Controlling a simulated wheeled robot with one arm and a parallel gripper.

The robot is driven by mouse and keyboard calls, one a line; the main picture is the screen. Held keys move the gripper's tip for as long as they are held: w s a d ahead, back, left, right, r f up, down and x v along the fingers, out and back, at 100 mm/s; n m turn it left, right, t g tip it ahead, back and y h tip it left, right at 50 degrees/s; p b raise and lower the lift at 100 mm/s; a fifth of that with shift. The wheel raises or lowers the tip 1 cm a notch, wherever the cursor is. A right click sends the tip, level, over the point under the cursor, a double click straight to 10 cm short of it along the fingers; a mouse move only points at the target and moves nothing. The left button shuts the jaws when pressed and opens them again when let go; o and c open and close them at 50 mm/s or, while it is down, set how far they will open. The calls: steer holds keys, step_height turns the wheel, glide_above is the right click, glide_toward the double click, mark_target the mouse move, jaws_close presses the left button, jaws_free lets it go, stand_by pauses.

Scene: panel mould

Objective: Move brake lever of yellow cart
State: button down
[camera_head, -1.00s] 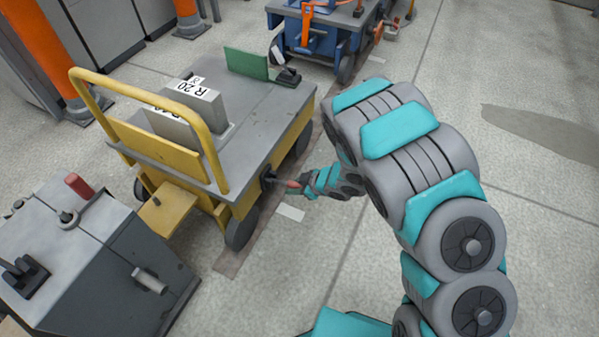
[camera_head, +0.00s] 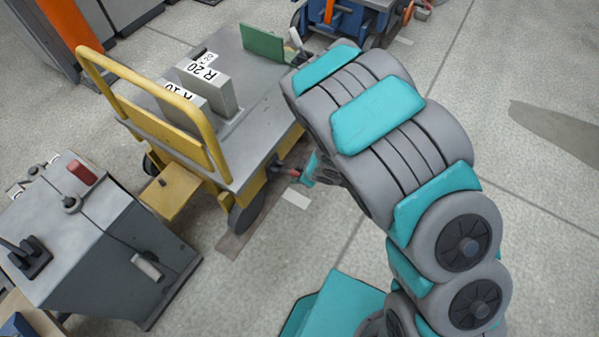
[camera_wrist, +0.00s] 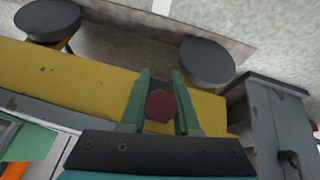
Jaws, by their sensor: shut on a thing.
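The yellow cart (camera_head: 247,186) with a grey deck stands left of centre in the head view. Its brake lever (camera_head: 285,171), dark with a red grip, sticks out from the cart's near right side. My gripper (camera_head: 302,176) is at the lever's outer end, partly hidden behind my own arm. In the wrist view, the green fingers of my gripper (camera_wrist: 160,92) are shut on the round red end of the lever (camera_wrist: 161,105). The cart's yellow side (camera_wrist: 70,80) runs behind them, with a dark wheel on each side.
Grey boxes labelled R (camera_head: 208,86) and a green plate (camera_head: 263,42) stand on the deck. A grey machine cabinet (camera_head: 110,240) is close at the lower left. A blue cart (camera_head: 360,20) stands beyond. The floor right of the yellow cart is open.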

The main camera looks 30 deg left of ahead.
steer(key=shift+a+r, duration=0.1)
steer(key=shift+a, duration=0.1)
steer(key=c, duration=0.6)
jaws_free()
steer(key=shift+c, duration=0.2)
steer(key=shift+d, duration=0.1)
steer(key=shift+v, duration=3.85)
